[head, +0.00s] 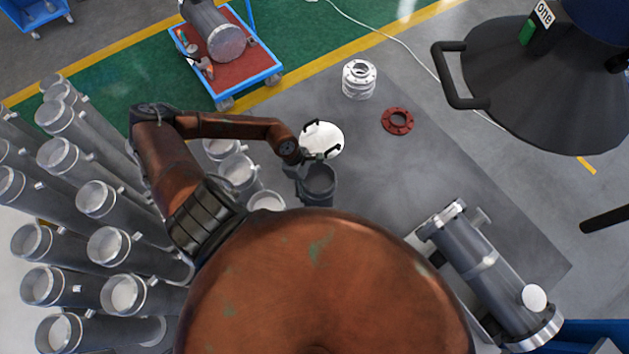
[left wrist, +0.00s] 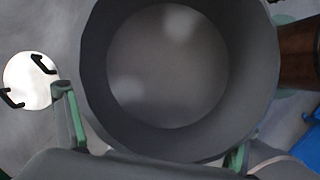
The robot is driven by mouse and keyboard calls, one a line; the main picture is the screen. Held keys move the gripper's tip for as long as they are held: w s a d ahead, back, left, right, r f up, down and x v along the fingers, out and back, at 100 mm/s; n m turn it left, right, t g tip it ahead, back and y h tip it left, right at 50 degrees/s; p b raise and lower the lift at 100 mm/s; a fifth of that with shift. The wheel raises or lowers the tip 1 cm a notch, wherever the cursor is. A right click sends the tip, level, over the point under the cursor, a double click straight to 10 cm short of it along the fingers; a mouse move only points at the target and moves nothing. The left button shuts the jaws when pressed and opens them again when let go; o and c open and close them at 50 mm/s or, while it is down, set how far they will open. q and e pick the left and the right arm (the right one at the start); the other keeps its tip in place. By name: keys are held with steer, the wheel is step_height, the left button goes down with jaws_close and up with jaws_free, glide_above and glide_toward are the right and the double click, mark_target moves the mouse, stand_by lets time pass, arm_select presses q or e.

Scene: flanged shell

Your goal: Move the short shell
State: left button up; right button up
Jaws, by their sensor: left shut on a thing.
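The short shell (head: 318,192) is a dark grey open cylinder below the middle of the head view. My left gripper (head: 306,163) is at its upper rim and shut on it. In the left wrist view the shell (left wrist: 185,148) fills the middle, and I look into its open, hollow inside. One finger with a green pad shows on each side of it. The shell's lower part is hidden in the head view, so I cannot tell if it touches the floor. My right gripper is not in view.
A white disc (head: 326,136) with two black handles lies just beyond the shell. A white flanged piece (head: 359,82) and a red ring (head: 397,121) are farther off. Several grey tubes (head: 75,165) crowd the left. A flanged pipe (head: 485,262) lies at right. Grey floor between is clear.

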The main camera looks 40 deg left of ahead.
arm_select(q)
steer(key=shift+s+a+b, duration=0.1)
steer(key=shift+a+b, duration=0.4)
steer(key=shift+a, duration=1.2)
steer(key=shift+s+a, duration=0.1)
steer(key=shift+s+a+b, duration=0.25)
steer(key=shift+a+b, duration=0.15)
steer(key=shift+a, duration=0.35)
steer(key=o, duration=2.1)
steer(key=shift+d+f, duration=0.1)
steer(key=shift+d, duration=0.1)
